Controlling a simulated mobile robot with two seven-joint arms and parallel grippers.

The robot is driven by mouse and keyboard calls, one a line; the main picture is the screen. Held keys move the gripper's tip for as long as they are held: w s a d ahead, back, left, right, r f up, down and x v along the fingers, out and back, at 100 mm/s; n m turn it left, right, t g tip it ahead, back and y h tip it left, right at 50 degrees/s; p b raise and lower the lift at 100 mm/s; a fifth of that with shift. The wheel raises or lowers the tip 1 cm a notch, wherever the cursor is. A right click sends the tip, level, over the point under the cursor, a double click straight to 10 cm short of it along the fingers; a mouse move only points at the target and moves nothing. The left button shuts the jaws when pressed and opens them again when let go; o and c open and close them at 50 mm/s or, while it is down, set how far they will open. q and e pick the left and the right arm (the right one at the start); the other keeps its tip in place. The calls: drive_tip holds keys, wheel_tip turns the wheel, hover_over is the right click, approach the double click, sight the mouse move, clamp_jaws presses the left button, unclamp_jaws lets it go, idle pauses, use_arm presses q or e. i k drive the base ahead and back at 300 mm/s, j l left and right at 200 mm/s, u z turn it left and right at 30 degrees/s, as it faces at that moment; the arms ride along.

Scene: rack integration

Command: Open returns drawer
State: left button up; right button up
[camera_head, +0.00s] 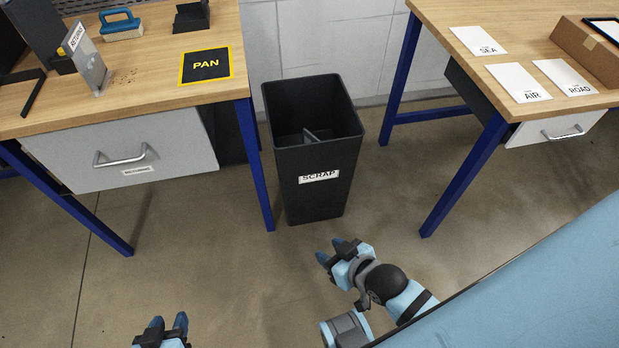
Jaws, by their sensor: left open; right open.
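The returns drawer (85,157) is a light grey front under the left table, with a silver bar handle (120,158) and a small label (137,171) low on its face. Its front stands a little forward below the table edge; how far it is open I cannot tell. My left gripper (166,324) is at the bottom of the view, open and empty, well below the drawer and apart from it. My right gripper (333,251) is open and empty over the floor below the scrap bin, far to the right of the drawer.
A black bin marked SCRAP (318,205) stands between the tables. The right table (445,22) has another drawer (545,132). Floor before the returns drawer is clear.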

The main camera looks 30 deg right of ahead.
sight(170, 144)
drive_tip(key=j+u, duration=0.55)
drive_tip(key=u, duration=0.25)
drive_tip(key=i+j+u, duration=0.15)
drive_tip(key=u, duration=0.25)
drive_tip(key=j, duration=0.1)
